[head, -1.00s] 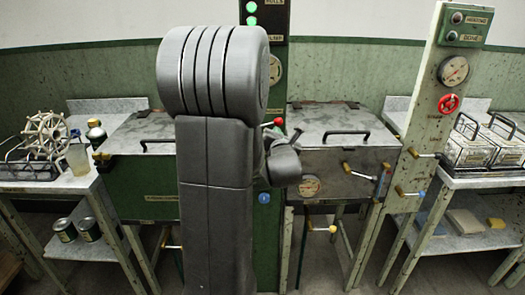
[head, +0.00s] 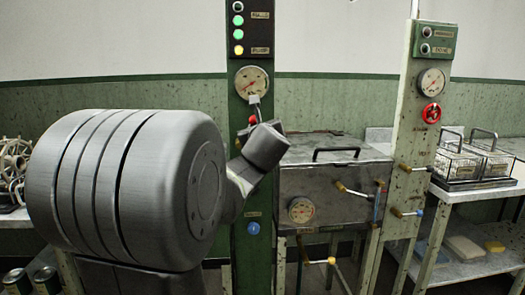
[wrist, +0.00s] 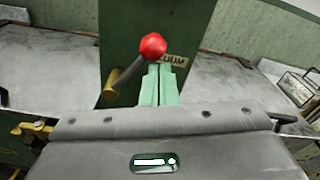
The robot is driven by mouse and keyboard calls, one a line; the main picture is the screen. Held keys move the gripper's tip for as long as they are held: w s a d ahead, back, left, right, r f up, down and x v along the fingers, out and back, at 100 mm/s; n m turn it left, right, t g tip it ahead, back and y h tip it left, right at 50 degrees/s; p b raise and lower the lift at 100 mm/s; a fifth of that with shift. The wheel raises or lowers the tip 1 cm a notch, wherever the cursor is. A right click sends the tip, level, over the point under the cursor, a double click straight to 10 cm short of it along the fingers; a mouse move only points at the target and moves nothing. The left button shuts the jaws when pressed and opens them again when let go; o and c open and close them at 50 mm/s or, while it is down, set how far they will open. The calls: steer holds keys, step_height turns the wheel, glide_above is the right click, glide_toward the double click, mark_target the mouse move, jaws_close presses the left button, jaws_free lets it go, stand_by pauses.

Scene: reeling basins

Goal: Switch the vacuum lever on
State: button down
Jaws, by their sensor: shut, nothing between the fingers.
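In the head view the red knob (head: 252,120) shows below the gauge on the green column (head: 238,150), close to my wrist, which hides much of the lever.
A lidded metal basin (head: 335,180) stands right of the column. A post (head: 415,120) with a red handwheel (head: 431,113) stands farther right, beside a side table (head: 475,225) with wire baskets (head: 480,160). My arm blocks the left side of the head view.

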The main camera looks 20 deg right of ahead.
steer(key=n, duration=0.1)
steer(key=a+n+b, duration=0.1)
steer(key=a+r+n+b, duration=0.1)
steer(key=shift+w+r, duration=0.1)
steer(key=shift+w, duration=0.15)
steer(key=shift+w+a+r+b, duration=0.2)
steer(key=shift+a+r+b, duration=0.15)
steer(key=shift+a, duration=0.25)
steer(key=shift+f, duration=0.1)
